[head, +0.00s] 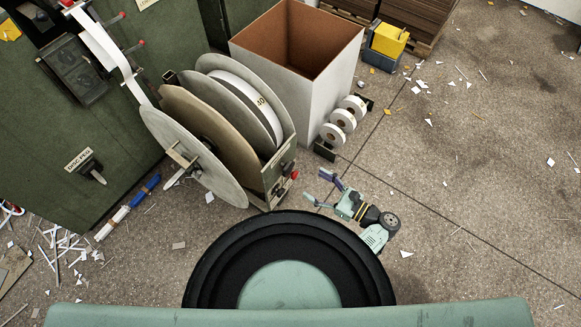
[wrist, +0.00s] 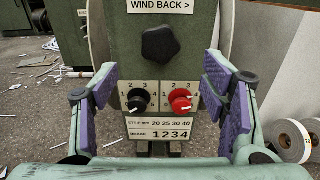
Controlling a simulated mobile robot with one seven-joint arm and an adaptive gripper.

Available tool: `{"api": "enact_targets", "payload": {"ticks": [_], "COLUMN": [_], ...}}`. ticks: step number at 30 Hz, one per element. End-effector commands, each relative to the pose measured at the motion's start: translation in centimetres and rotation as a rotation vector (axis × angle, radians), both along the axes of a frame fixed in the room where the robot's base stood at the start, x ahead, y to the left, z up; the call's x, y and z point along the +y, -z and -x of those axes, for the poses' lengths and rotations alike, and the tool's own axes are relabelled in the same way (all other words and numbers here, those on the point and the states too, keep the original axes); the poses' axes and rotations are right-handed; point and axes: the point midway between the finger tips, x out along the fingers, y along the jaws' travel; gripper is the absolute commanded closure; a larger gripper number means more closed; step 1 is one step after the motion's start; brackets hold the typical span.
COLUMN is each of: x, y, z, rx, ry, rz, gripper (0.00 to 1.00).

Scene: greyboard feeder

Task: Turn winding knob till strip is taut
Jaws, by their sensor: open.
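The winding knob is a black lobed knob (wrist: 167,57) under a "WIND BACK >" label, on the green end panel (wrist: 125,62) in the wrist view. I cannot make the knob out in the head view. My gripper (wrist: 160,85) is open and empty. Its purple-padded fingers flank the panel, with the knob beyond and between them, apart from both. In the head view my gripper (head: 324,188) is just right of the feeder's end. The white strip (head: 98,40) runs from the green machine down toward the reels (head: 210,130). I cannot tell how tight it is.
Below the knob are a black selector (wrist: 139,100) and a red selector (wrist: 180,100), with a number plate (wrist: 158,130) beneath. White rolls (head: 345,121) stand right of the feeder, by a tall open bin (head: 300,80). The floor to the right is mostly clear, with paper scraps.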

Motion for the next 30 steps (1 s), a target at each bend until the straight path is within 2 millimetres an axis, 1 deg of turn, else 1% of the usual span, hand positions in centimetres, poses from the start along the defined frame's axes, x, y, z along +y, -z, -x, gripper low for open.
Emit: {"api": "enact_targets", "payload": {"ticks": [2,5,12,18,24,30], "x": [0.2,1.1,4.9,7.4,8.5,8.6], "y": [0.0,0.0,0.1,0.1,0.0,-0.1], "z": [0.1,-0.6,-3.2,-5.2,-6.1,-6.1], "rx": [0.008,0.007,0.007,0.005,0.005,0.005], "ry": [0.006,0.005,0.002,0.003,0.006,0.007], "rz": [-0.030,-0.031,-0.027,-0.026,-0.026,-0.026], "gripper": [0.33,0.33,0.33,0.33,0.33,0.33]}}
